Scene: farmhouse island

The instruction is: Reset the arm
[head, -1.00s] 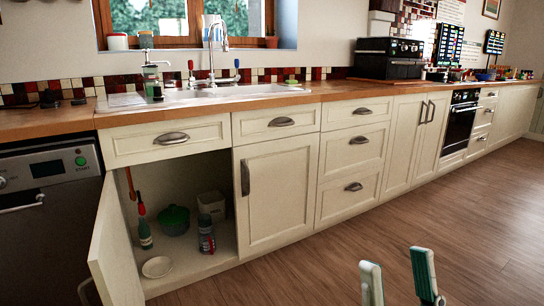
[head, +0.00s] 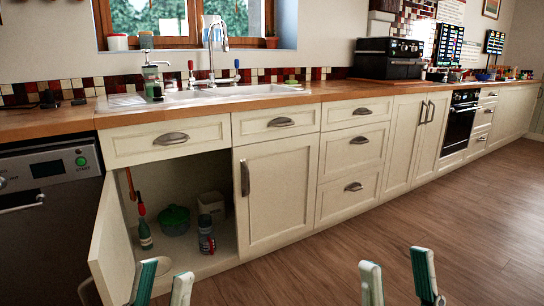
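My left gripper (head: 164,277) is at the bottom left, in front of the open cabinet under the sink. Its two pale and green fingers stand apart with nothing seen held between them. My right gripper (head: 398,277) is at the bottom, right of centre, over the wooden floor. Its two fingers are also apart and empty. Only the finger ends of both grippers show; the arms are out of frame.
The cabinet door (head: 112,240) stands open at the left. Inside are a green pot (head: 174,221), a bottle (head: 144,235), a can (head: 206,238), a pale box (head: 211,205) and a partly hidden white bowl. The wooden floor (head: 450,220) at right is clear.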

